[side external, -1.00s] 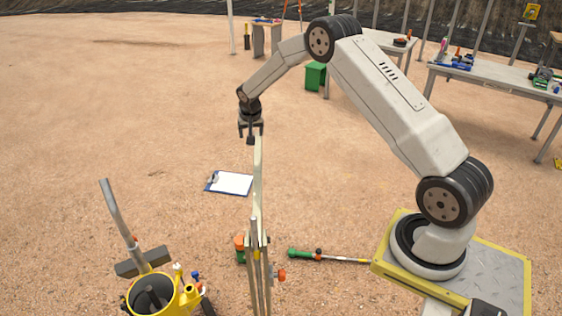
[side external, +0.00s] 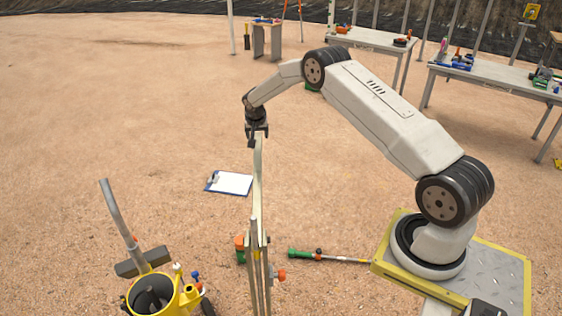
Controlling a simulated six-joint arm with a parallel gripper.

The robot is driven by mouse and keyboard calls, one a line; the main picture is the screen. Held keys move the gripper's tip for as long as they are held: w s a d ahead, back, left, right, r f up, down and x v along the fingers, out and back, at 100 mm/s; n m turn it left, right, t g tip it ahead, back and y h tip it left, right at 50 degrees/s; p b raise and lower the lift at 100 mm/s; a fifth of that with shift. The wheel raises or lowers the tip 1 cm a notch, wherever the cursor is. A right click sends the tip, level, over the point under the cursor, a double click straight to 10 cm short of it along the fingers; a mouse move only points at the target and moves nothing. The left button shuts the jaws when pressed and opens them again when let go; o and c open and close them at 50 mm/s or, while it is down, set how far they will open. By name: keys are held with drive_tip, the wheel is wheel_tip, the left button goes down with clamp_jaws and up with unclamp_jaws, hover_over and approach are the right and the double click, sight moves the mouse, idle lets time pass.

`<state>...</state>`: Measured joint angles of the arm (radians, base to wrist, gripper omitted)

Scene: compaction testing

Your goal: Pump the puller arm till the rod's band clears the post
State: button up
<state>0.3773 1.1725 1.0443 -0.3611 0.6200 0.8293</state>
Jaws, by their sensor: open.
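The puller arm (side external: 258,185) is a long pale lever, nearly upright, with a dark tip beside my gripper. My gripper (side external: 257,131) is open, pointing down at the lever's top end. I cannot tell whether its fingers touch or straddle the lever. The lever joins the puller's upright post (side external: 250,280) near the bottom of the view. A slim rod (side external: 268,285) seems to stand among these uprights, seen nearly edge-on. I cannot make out its band clearly.
An orange-and-green part (side external: 240,248) is by the post's left. A green-handled tool (side external: 325,256) lies to its right. A clipboard (side external: 229,183) lies on the ground. A yellow bucket (side external: 160,297) stands front left. Open ground lies beyond the lever.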

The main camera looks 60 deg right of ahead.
sight(258, 141)
drive_tip(key=shift+x, duration=3.1)
clamp_jaws()
